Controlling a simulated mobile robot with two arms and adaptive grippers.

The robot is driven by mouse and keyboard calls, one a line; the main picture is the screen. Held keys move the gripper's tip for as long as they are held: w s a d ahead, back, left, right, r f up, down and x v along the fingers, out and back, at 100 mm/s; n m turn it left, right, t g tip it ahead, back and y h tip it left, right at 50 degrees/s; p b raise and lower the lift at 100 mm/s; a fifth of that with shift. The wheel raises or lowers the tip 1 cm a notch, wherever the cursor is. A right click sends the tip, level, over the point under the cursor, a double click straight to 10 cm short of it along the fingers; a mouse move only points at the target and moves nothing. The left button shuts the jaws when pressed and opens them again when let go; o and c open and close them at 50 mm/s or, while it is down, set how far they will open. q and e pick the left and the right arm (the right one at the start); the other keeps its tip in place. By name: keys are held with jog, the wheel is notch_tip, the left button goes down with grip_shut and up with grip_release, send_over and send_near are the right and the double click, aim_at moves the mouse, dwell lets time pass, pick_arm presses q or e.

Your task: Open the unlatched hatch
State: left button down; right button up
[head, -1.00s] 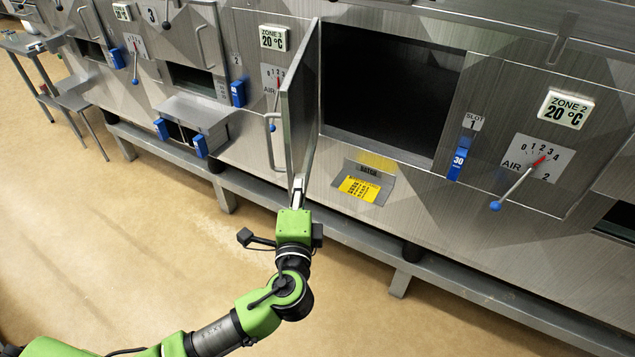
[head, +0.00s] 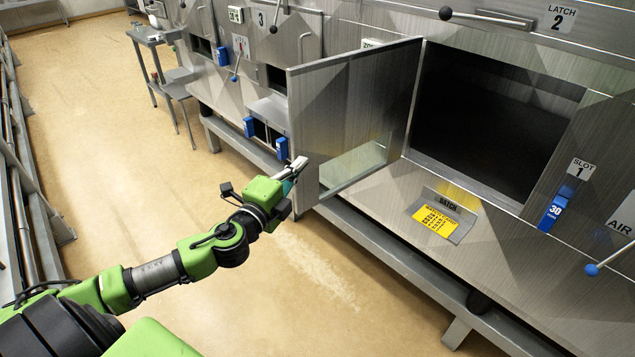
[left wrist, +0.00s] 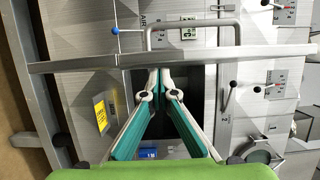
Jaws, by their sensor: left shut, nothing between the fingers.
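The hatch door (head: 355,110) stands swung well out from the dark opening (head: 490,120), hinged at the opening's left side, its inner face towards me in the head view. My left gripper (head: 299,164) is shut and empty beside the lower part of the door's free edge. I cannot tell whether it touches the door. In the left wrist view, the shut teal fingers (left wrist: 160,82) point at a long metal edge, likely the door's (left wrist: 90,62), with a bar handle (left wrist: 190,24) beyond. My right gripper is not in view.
A sloped plate with a yellow label (head: 435,222) sits below the opening. A blue slot tag (head: 557,208) and blue-knobbed lever (head: 592,270) are at the right. A steel ledge (head: 400,258) runs along the machine's foot. A small table (head: 160,90) stands far left. The floor (head: 130,190) is clear.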

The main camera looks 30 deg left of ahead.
pick_arm(q)
jog(key=shift+w+a+b, duration=0.1)
jog(key=shift+w+a, duration=0.1)
jog(key=shift+a, duration=0.45)
jog(key=shift+w+a+b, duration=0.15)
jog(key=shift+w+a, duration=0.1)
jog(key=shift+a, duration=0.35)
jog(key=shift+w+a+b, duration=0.1)
jog(key=shift+w+a, duration=0.1)
jog(key=shift+a, duration=0.45)
